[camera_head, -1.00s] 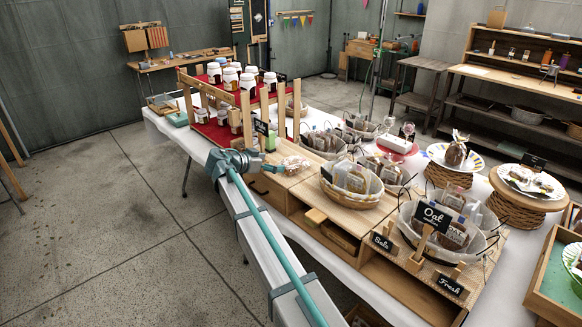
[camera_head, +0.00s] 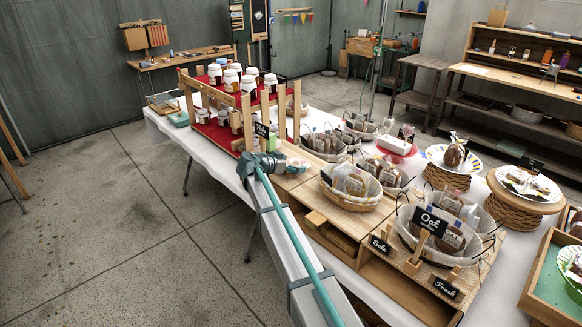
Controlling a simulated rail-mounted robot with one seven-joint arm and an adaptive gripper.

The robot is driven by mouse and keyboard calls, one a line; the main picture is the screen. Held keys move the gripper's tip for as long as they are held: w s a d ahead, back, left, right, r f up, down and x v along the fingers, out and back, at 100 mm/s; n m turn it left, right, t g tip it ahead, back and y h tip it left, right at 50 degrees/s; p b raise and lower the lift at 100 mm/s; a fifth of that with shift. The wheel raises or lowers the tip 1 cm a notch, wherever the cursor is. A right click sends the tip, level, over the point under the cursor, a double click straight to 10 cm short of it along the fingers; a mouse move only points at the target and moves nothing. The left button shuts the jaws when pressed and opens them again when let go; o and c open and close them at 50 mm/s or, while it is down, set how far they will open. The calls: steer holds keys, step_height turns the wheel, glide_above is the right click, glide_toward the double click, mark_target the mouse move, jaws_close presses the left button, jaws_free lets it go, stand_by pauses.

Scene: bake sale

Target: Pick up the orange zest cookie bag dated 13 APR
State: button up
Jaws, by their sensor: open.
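Clear cookie bags with pale labels stand in several lined wicker baskets on the table. They show in the front basket (camera_head: 402,222), the middle basket (camera_head: 350,203), and baskets farther back. The labels and dates are too small to read, so I cannot tell which bag is orange zest dated 13 APR. My arm reaches from the bottom of the view to the table's left side. My gripper (camera_head: 288,162) is at its far end, small and open, over the wooden stand left of the middle basket. It appears apart from the bags; its fingertips are unclear.
A red-lined wooden rack (camera_head: 214,131) with white-lidded jars stands behind my gripper. An "Oat" sign (camera_head: 430,220) and the small signs "Sale" (camera_head: 380,244) and "Fresh" (camera_head: 445,288) stand at the front basket. Plates on woven stands and a green-lined tray (camera_head: 550,285) are at right.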

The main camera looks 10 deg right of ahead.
steer(key=shift+w+d+f, duration=0.1)
steer(key=shift+w+d, duration=0.05)
steer(key=shift+d, duration=0.05)
steer(key=c, duration=0.8)
steer(key=shift+c, duration=0.2)
